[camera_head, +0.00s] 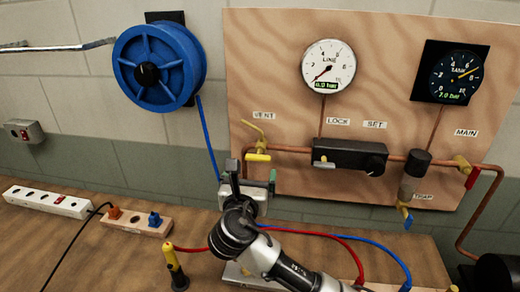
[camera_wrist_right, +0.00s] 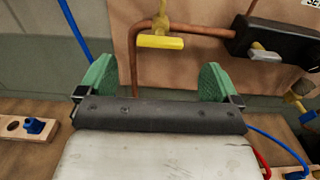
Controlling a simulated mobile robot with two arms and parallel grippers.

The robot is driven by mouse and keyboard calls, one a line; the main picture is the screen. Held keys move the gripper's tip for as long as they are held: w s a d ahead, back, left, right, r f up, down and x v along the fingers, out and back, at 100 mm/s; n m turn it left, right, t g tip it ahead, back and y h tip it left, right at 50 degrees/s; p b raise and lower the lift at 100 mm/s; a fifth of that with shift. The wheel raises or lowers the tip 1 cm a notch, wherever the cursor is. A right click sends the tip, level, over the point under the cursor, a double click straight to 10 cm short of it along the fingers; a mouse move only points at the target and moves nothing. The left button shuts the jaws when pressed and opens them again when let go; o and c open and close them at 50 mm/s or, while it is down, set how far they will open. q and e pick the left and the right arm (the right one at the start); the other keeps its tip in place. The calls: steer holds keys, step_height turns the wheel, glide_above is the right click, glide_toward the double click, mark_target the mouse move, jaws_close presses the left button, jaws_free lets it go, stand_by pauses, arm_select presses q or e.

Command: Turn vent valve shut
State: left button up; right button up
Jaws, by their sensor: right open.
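The vent valve (camera_head: 257,147) is a brass fitting on a copper pipe under the VENT label at the left of the wooden panel. The handle also shows in the right wrist view (camera_wrist_right: 160,42), above and beyond my fingertips. My right gripper (camera_head: 248,178) is open, with green finger pads standing apart and nothing between them. In the right wrist view the gripper (camera_wrist_right: 157,80) points toward the panel, below the handle and apart from it. My left gripper is not in view.
The black regulator block (camera_head: 348,155) sits right of the valve. The LINE gauge (camera_head: 328,66) reads 0.0 bar, the TANK gauge (camera_head: 458,73) 7.0 bar. A blue hose reel (camera_head: 160,66) hangs at left. Red and blue hoses (camera_head: 372,243) cross the bench.

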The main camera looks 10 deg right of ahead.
mark_target(257, 159)
steer(key=p+x, duration=0.2)
steer(key=x, duration=0.7)
steer(key=shift+w+d, duration=0.25)
steer(key=shift+w, duration=0.3)
steer(key=shift+c, duration=0.2)
steer(key=c, duration=0.9)
